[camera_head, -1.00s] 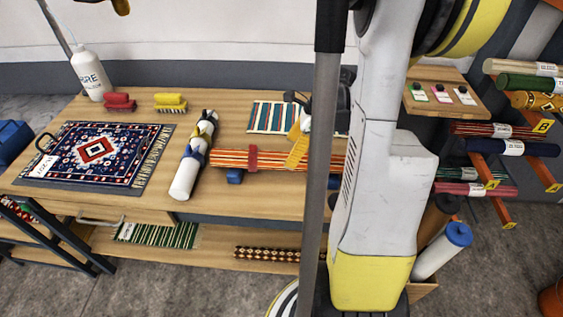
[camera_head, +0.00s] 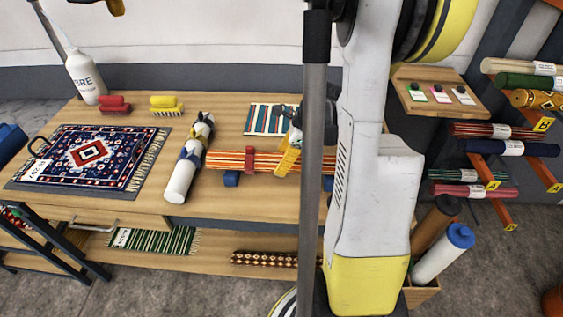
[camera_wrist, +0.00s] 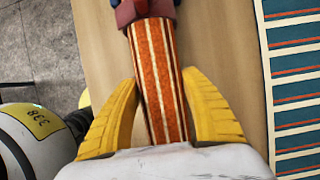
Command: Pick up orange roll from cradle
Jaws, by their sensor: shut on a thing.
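The orange roll (camera_head: 220,159) has long cream and red stripes and a red band (camera_head: 250,160) around it. It lies level along the front of the worktable, over the blue cradle supports (camera_head: 231,179); I cannot tell whether it is clear of them. My gripper (camera_head: 288,158) is at the roll's right part, with yellow fingers down around it. In the wrist view the roll (camera_wrist: 156,45) runs between the two yellow fingers of my gripper (camera_wrist: 160,82), which is shut on it. The grey pole and my arm hide the roll's right end.
A white roll with dark bands (camera_head: 180,182) lies left of the orange roll. A striped mat (camera_head: 262,119) lies behind it. A patterned rug (camera_head: 60,160), red brush (camera_head: 115,104), yellow brush (camera_head: 166,105) and white bottle (camera_head: 86,78) are further left. A rack of rolls (camera_head: 510,148) stands right.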

